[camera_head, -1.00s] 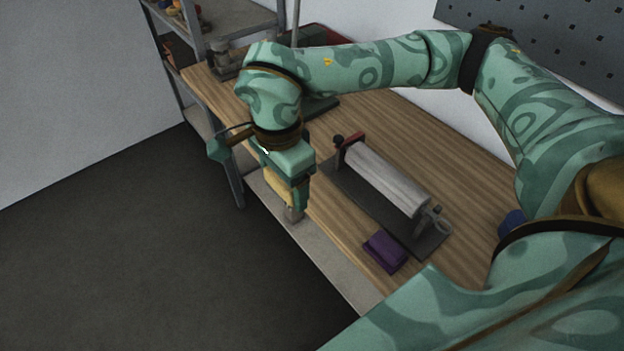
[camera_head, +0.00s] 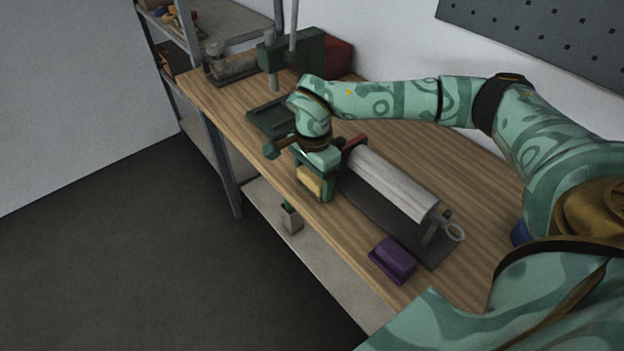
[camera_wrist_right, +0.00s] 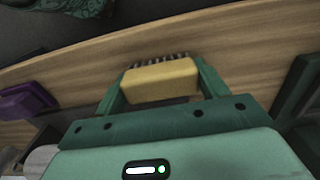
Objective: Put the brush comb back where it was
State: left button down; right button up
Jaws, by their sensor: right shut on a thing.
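The brush comb (camera_head: 309,181) is a tan-yellow block. My right gripper (camera_head: 313,186) is shut on it, near the front edge of the wooden bench, left of the roller device. In the right wrist view the comb (camera_wrist_right: 160,82) sits between the two green fingers, its row of short dark teeth pointing away from the palm, toward the bench top. I cannot tell whether the teeth touch the wood. My left gripper is not in view.
A roller device (camera_head: 385,182) on a dark base stands on the bench (camera_head: 470,155), with a purple block (camera_head: 393,260) near it. A green press (camera_head: 305,52) stands at the back. A small grey container (camera_head: 291,218) with something green is on the lower shelf.

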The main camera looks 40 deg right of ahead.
jog(key=shift+f, duration=0.15)
jog(key=o, duration=0.9)
notch_tip(320, 180, up, 12)
jog(key=p, duration=0.3)
